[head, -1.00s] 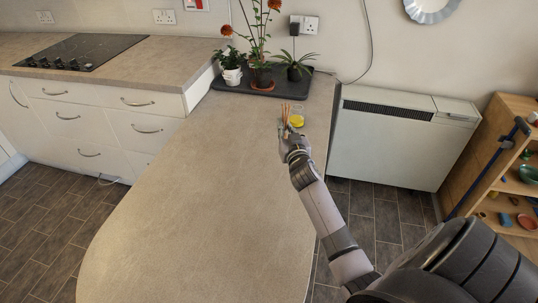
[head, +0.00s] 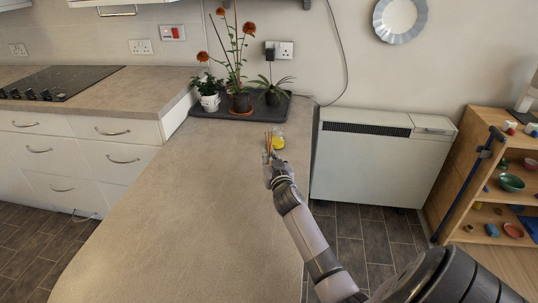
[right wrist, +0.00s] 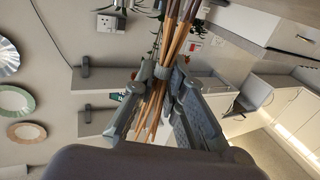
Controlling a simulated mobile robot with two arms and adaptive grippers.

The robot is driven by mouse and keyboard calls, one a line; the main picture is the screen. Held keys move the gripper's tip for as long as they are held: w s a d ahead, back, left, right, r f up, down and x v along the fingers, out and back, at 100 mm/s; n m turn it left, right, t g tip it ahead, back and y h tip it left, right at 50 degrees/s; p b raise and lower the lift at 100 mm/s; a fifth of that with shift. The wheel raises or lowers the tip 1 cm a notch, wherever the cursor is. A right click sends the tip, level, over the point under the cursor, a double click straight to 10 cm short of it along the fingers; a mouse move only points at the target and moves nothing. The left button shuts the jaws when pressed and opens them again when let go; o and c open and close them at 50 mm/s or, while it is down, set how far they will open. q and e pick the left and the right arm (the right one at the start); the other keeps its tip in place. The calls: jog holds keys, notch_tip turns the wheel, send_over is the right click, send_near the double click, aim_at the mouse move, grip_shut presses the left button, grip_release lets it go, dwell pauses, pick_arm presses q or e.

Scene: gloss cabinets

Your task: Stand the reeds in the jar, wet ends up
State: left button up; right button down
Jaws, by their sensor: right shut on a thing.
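The reeds (head: 268,141) are a small bunch of thin brown sticks, roughly upright in the head view. My right gripper (head: 271,160) is shut on them near the far end of the worktop. In the right wrist view the reeds (right wrist: 166,75) pass between the fingers of the gripper (right wrist: 165,85), fanned slightly, with darker ends at the top of the picture. The jar (head: 279,141), small and clear with yellow in it, stands just right of the reeds. Whether reeds and jar touch cannot be told. My left gripper is not in view.
A dark tray (head: 205,111) with potted plants stands behind the jar against the wall. A white heater (head: 365,165) stands right of the worktop (head: 185,215), and a wooden shelf (head: 455,185) is further right. The worktop's middle and front are clear.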

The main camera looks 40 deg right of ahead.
jog(key=shift+f, duration=0.15)
jog(key=c, duration=1.6)
grip_release()
jog(key=shift+o, duration=0.2)
jog(key=v, duration=1.2)
jog(key=shift+a+f, duration=0.1)
